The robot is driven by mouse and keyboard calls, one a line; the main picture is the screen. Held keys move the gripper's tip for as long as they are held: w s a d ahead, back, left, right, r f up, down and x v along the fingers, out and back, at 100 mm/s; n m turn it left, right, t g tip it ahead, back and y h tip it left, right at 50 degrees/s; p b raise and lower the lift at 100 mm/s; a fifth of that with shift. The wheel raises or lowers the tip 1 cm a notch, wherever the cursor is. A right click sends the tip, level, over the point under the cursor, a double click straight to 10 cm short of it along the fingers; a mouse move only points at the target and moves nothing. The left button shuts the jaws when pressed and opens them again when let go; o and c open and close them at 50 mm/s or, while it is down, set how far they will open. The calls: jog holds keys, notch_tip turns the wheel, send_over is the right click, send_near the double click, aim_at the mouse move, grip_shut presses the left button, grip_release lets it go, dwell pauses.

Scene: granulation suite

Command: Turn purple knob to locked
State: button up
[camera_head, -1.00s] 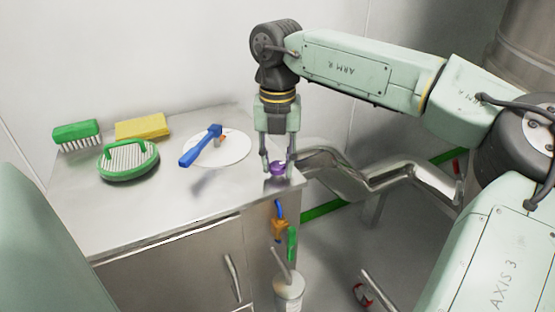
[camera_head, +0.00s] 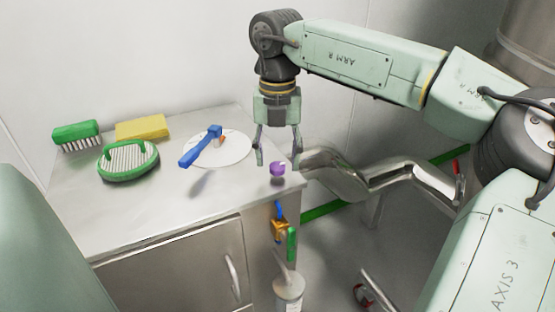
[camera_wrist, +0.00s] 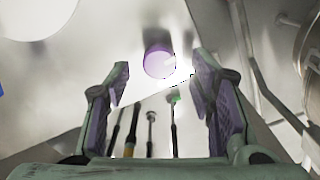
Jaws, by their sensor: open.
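The purple knob (camera_head: 277,168) sits on the metal cabinet top, close to its right front corner. My gripper (camera_head: 278,158) is open above the knob, with one finger to the left of it and one to the right. The fingers do not touch the knob. In the wrist view the knob (camera_wrist: 159,61) shows beyond the open fingertips of my gripper (camera_wrist: 158,78), roughly midway between them. No marking for a locked position is readable in either view.
The cabinet top (camera_head: 130,215) also holds a green-rimmed brush (camera_head: 128,161), a green scrub brush (camera_head: 76,134), a yellow sponge (camera_head: 142,128) and a blue tool (camera_head: 201,147) on a white disc (camera_head: 236,150). Coloured handles hang at the cabinet's right side. A bent metal pipe (camera_head: 375,175) runs to the right.

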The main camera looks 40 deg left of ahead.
aim_at(277, 166)
notch_tip(277, 166, up, 10)
jog(key=shift+r, duration=0.2)
dwell(0.6)
